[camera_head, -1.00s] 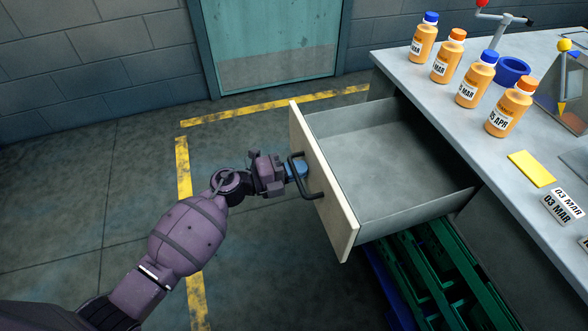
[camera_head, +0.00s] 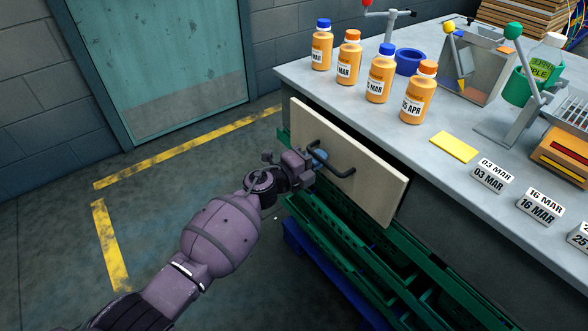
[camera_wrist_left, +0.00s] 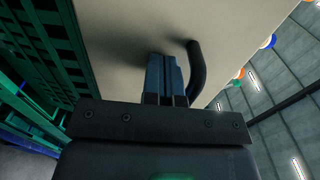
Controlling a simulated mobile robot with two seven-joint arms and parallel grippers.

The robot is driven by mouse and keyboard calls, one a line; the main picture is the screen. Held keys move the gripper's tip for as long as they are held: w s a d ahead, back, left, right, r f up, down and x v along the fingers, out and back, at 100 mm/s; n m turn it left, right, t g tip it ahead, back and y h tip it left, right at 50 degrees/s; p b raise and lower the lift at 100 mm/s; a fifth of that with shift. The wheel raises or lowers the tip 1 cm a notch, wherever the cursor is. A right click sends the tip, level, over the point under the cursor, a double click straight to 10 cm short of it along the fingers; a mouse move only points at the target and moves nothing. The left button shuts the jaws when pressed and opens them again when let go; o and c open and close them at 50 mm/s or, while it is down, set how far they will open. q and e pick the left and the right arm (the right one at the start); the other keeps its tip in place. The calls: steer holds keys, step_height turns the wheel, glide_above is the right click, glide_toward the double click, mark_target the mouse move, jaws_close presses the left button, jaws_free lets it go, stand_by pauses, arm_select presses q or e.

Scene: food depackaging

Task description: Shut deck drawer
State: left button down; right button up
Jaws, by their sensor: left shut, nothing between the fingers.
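The deck drawer (camera_head: 375,191) has a cream front with a dark bar handle (camera_head: 338,160). It stands only slightly out from the workbench, with a dark gap along its top edge. My left gripper (camera_head: 318,158) is at the drawer front, beside the left part of the handle. In the left wrist view its blue fingers (camera_wrist_left: 165,75) are together, pointing at the cream drawer front (camera_wrist_left: 135,35), with the dark handle (camera_wrist_left: 196,70) just to their right. I cannot tell whether the fingertips touch the front. The drawer's inside is hidden. My right gripper is not in view.
Several orange bottles (camera_head: 377,80) and a blue ring-shaped bowl (camera_head: 410,61) stand on the grey benchtop (camera_head: 350,100). A yellow card (camera_head: 454,147) and date blocks (camera_head: 493,174) lie nearer the front edge. Green crates (camera_head: 345,250) are stacked below the drawer. The floor at left is clear.

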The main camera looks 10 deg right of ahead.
mark_target(327, 150)
arm_select(q)
steer(key=shift+f+b+x, duration=0.25)
steer(key=shift+b+x, duration=0.05)
steer(key=shift+x, duration=0.95)
steer(key=shift+w+d+r, duration=0.15)
steer(key=shift+w+d, duration=0.15)
steer(key=shift+d, duration=0.15)
steer(key=shift+r, duration=0.3)
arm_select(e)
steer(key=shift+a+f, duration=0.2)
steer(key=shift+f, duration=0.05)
arm_select(q)
steer(key=shift+d+r, duration=0.1)
steer(key=shift+r, duration=0.1)
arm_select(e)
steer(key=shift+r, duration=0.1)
arm_select(q)
steer(key=shift+a+f, duration=0.1)
steer(key=shift+a, duration=0.2)
steer(key=p+v, duration=0.3)
steer(key=v, duration=1)
steer(key=shift+s+a+f, duration=0.25)
steer(key=shift+a+f, duration=0.1)
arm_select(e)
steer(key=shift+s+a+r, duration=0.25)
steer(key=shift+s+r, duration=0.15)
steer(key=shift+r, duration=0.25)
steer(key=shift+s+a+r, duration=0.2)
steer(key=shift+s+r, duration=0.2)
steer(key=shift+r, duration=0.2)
